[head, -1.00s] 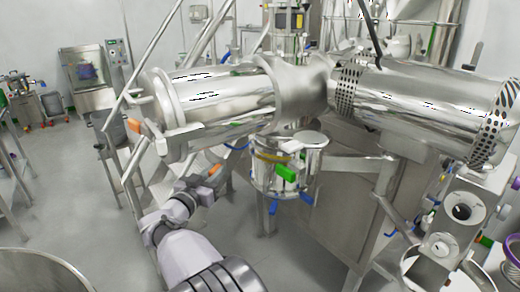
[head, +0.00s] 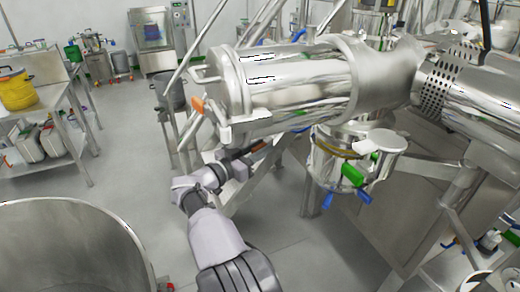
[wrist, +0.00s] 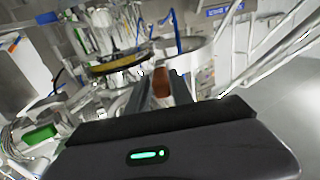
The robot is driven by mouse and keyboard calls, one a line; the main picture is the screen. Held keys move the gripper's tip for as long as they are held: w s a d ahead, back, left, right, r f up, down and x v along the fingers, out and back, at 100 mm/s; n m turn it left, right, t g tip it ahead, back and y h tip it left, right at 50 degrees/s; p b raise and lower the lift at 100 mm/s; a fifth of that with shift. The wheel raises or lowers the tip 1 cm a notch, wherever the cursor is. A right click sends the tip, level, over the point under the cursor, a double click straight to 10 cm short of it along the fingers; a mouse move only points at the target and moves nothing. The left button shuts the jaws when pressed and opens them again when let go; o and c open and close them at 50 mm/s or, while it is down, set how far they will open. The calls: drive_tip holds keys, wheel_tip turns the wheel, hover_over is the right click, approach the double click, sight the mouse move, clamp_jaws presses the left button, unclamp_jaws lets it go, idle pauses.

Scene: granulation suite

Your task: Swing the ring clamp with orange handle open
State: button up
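The ring clamp (head: 247,98) goes round the left end of the shiny steel cylinder (head: 300,95). An orange piece (head: 198,104) stands out at its left side. My gripper (head: 255,150) is below the cylinder's left end. An orange-brown handle (head: 262,147) sits at its fingertips. In the wrist view this handle (wrist: 161,82) fills the gap between the two grey fingers (wrist: 163,92), which appear shut on it. Its joint to the clamp is hidden behind the fingers, and I cannot tell how far the clamp is open.
A steel vessel (head: 335,168) with green and blue handles hangs right of my gripper. Slanting steel legs stand close behind it. A large round steel bin (head: 75,230) is at the lower left. A table with a yellow pot (head: 17,90) is further left. Grey floor between is clear.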

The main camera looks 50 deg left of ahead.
drive_tip(key=shift+o, duration=0.7)
drive_tip(key=shift+w+d+f, duration=0.1)
drive_tip(key=shift+s+f, duration=0.1)
drive_tip(key=shift+s, duration=0.1)
drive_tip(key=s+p, duration=0.1)
drive_tip(key=s, duration=1.6)
drive_tip(key=shift+d, duration=0.45)
drive_tip(key=shift+s, duration=0.1)
